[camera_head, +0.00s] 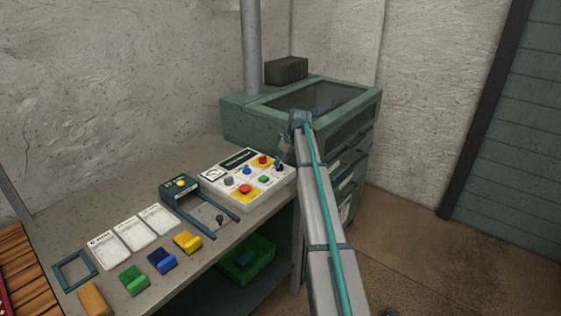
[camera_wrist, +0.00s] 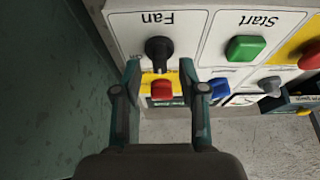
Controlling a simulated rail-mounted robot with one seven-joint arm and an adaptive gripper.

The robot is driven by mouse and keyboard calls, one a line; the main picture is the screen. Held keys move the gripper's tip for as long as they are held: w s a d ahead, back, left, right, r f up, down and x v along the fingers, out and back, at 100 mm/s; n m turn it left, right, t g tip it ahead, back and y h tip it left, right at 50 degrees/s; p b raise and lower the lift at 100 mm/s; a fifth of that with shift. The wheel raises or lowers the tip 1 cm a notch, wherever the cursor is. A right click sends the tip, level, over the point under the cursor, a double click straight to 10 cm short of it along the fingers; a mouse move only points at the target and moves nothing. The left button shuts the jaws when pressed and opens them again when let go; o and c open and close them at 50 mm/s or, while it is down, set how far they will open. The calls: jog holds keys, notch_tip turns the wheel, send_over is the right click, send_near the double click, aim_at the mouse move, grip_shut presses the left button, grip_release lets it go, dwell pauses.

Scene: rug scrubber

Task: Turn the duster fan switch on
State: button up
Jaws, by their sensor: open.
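The white control panel (camera_head: 222,177) lies on the bench at the end near the green cabinet. In the wrist view it appears upside down, with a "Fan" label (camera_wrist: 156,18) and a black fan switch (camera_wrist: 158,49) below it. My gripper (camera_wrist: 160,66) is open, one finger on each side of the switch in the picture. The switch shows between and just beyond the fingertips; I cannot tell whether they touch it. In the head view my gripper (camera_head: 281,157) is over the panel's right end, partly hiding it. The switch's on or off position is unclear.
A green Start button (camera_wrist: 246,48) and a red button (camera_wrist: 162,90) are near the switch, with a blue button (camera_wrist: 218,91) nearby. A dark frame device (camera_head: 181,190), cards (camera_head: 138,233) and coloured blocks (camera_head: 161,261) lie along the bench. A green cabinet (camera_head: 240,127) stands behind.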

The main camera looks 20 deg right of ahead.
jog(key=shift+w+a+f, duration=0.15)
jog(key=shift+w+f, duration=0.05)
jog(key=shift+f, duration=0.45)
grip_shut()
jog(key=m+h, duration=0.1)
jog(key=m, duration=0.2)
jog(key=shift+a+m, duration=0.1)
jog(key=shift+m, duration=0.2)
jog(key=m+h, duration=0.1)
jog(key=m, duration=0.1)
jog(key=shift+m+t+b, duration=0.3)
jog(key=shift+m, duration=0.1)
jog(key=m+h, duration=0.2)
jog(key=m, duration=0.3)
jog(key=shift+a+m, duration=0.1)
jog(key=shift+m, duration=0.2)
jog(key=shift+g+h, duration=0.3)
jog(key=shift+g, duration=0.1)
